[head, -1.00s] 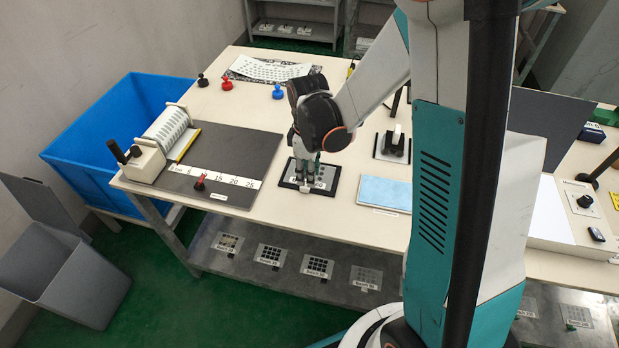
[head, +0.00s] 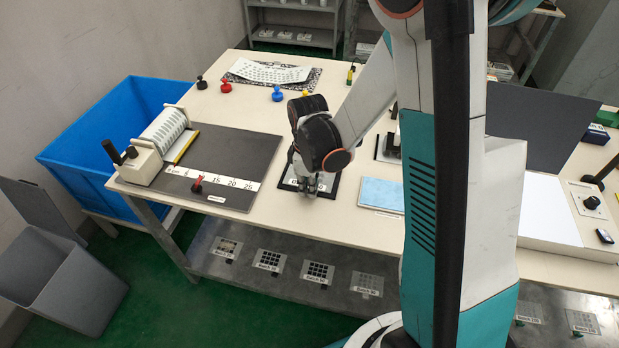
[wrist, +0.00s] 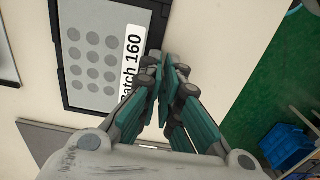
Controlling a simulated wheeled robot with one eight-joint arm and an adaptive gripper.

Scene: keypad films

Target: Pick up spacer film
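A grey sheet with rows of round dots and a white "Batch 160" label lies in a dark frame; I take it for the spacer film, seen in the wrist view (wrist: 92,50) and partly in the head view (head: 290,178). My gripper (wrist: 165,70) is at the label end, by the frame's front edge; it also shows in the head view (head: 309,184). Its finger pads are close together, with at most a narrow gap. The fingers hide part of the label and whatever lies between them. The sheet looks flat in the frame.
A dark cutting mat with a scale (head: 245,150) and a roller device (head: 150,150) is left of the frame. A light blue pad (head: 382,193) lies to the right. Stampers (head: 277,94) and a printed sheet are behind. A blue bin (head: 85,150) stands left of the table.

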